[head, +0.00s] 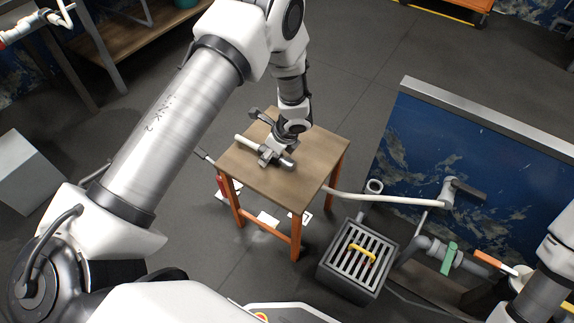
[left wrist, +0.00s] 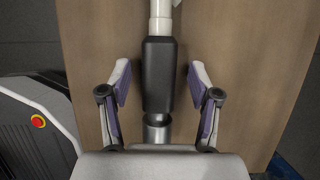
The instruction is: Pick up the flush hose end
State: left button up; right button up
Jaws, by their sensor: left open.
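The flush hose end lies on a small wooden table (head: 300,177) with orange legs. In the left wrist view it is a black sleeve (left wrist: 160,75) with a white pipe at the top and a metal tip toward the palm. My left gripper (head: 279,155) is low over the tabletop; in the left wrist view its two fingers (left wrist: 159,88) are open on either side of the sleeve, with gaps on both sides. In the head view the gripper hides most of the hose end. My right gripper is not in view.
A white hose (head: 385,198) runs from the table's right side toward a pipe fitting. A grated drain box (head: 355,262) with a yellow handle stands at the lower right, beside piping with a green valve handle (head: 449,258). A blue panel (head: 470,165) stands behind. Floor left of the table is mostly clear.

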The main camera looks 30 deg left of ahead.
pick_arm(q)
jog(key=shift+r, duration=0.15)
grip_shut()
